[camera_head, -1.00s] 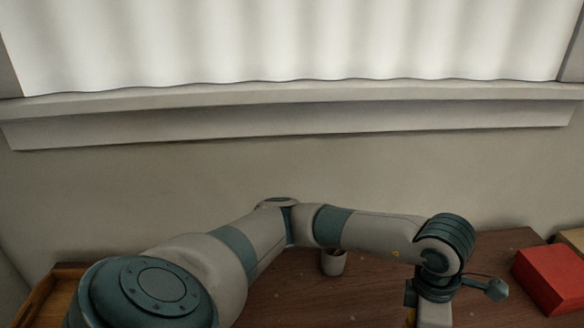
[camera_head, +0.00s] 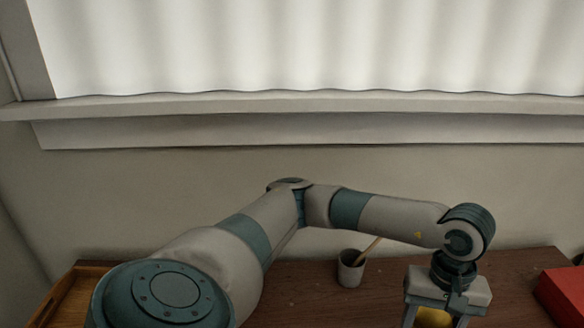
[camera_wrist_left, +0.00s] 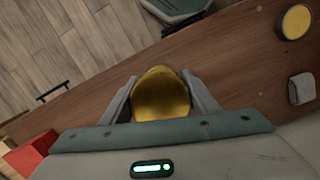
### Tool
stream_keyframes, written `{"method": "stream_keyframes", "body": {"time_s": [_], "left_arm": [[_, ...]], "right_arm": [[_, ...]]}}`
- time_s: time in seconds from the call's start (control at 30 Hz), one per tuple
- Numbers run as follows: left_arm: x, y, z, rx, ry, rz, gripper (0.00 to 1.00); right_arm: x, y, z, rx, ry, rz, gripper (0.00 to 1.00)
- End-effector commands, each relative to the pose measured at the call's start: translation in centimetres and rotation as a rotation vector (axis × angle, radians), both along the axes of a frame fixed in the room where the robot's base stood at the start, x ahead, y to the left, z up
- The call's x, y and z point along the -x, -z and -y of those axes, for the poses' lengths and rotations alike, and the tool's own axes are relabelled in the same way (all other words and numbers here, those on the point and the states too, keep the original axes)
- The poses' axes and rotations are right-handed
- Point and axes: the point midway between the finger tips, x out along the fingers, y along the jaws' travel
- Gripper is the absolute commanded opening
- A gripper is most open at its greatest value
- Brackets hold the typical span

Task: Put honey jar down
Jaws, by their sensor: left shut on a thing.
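The honey jar (camera_wrist_left: 161,95) shows in the left wrist view as a round golden top between the two fingers of my left gripper (camera_wrist_left: 162,98). The gripper is shut on it. In the head view only a small yellow part of the jar (camera_head: 433,317) shows under my left gripper (camera_head: 434,312), at the bottom edge. The jar's base is hidden, so I cannot tell whether it touches the wooden table (camera_head: 300,290). My right gripper is in neither view.
A grey cup (camera_head: 350,270) with a wooden stick stands behind my left arm. A red box (camera_head: 563,296) is at the right, a wooden tray (camera_head: 68,296) at the left. The wrist view also shows a round yellow-topped thing (camera_wrist_left: 296,22) and a folded grey cloth (camera_wrist_left: 301,88).

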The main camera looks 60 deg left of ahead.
Motion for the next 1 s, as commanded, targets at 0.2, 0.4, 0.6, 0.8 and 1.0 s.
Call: {"method": "stream_keyframes", "body": {"time_s": [0.2, 0.4, 0.6, 0.8, 1.0], "left_arm": [[0.0, -0.5, -0.9, -0.002, 0.320, 0.001, 0.21], [0.1, -0.9, -1.5, -0.002, 0.572, 0.001, 0.21], [0.1, -1.1, -1.8, -0.001, 0.710, 0.001, 0.21], [0.2, -1.1, -1.8, 0.000, 0.740, 0.000, 0.21], [0.1, -1.1, -1.8, 0.000, 0.738, 0.001, 0.21]], "right_arm": [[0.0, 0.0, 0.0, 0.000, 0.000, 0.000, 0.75], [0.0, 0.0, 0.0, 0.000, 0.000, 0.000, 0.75], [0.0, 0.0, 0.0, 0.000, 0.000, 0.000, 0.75], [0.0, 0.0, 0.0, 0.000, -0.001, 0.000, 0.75], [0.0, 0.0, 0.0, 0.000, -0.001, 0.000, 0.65]]}}
